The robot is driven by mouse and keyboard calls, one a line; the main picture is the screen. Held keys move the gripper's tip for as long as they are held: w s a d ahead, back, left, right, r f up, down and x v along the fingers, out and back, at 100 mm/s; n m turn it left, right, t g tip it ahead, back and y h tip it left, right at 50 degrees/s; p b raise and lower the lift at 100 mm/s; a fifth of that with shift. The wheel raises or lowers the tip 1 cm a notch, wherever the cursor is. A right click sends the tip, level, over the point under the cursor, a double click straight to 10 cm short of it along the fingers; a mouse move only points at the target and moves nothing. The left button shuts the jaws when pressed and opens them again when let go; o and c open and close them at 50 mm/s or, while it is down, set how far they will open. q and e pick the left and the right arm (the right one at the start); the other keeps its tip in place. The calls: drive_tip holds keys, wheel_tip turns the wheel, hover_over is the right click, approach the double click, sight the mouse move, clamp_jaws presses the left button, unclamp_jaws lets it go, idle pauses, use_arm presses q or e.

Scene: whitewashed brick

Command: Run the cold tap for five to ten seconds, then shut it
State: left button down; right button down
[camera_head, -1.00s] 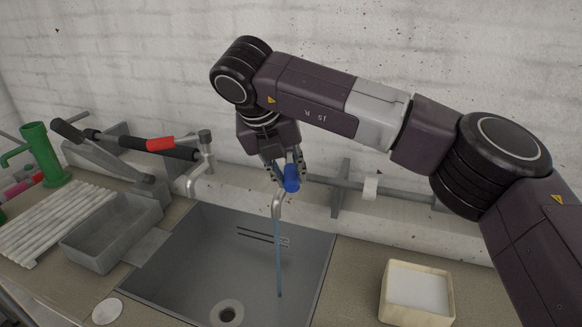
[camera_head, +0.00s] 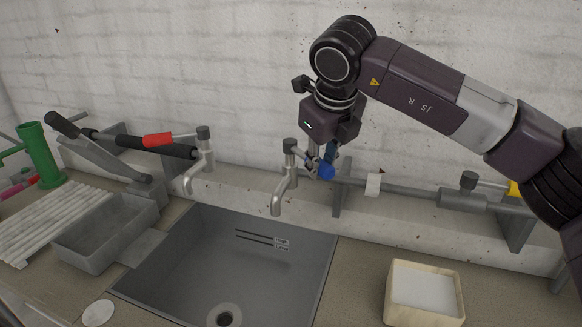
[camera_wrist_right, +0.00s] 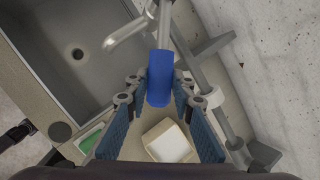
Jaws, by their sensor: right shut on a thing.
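The cold tap (camera_head: 284,178) has a grey spout over the sink and a blue lever handle (camera_head: 321,167) pointing to the right along the wall. No water shows below its spout. My right gripper (camera_head: 322,158) comes down from above and is shut on the blue handle. In the right wrist view the blue handle (camera_wrist_right: 160,80) lies between the two fingers. The sink (camera_head: 190,262) is grey, with a round drain (camera_head: 225,315). A second tap with a red lever (camera_head: 158,140) stands to the left. My left gripper is not seen.
A grey trough (camera_head: 105,238) and a ribbed white rack (camera_head: 40,225) lie left of the sink. A green pump (camera_head: 40,155) stands at the far left. A wooden box (camera_head: 458,299) with a white block sits at right. A pipe with brackets (camera_head: 340,190) runs along the wall.

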drive_tip(key=c, duration=2)
unclamp_jaws()
drive_tip(key=o, duration=0.4)
drive_tip(key=shift+w+d, duration=0.15)
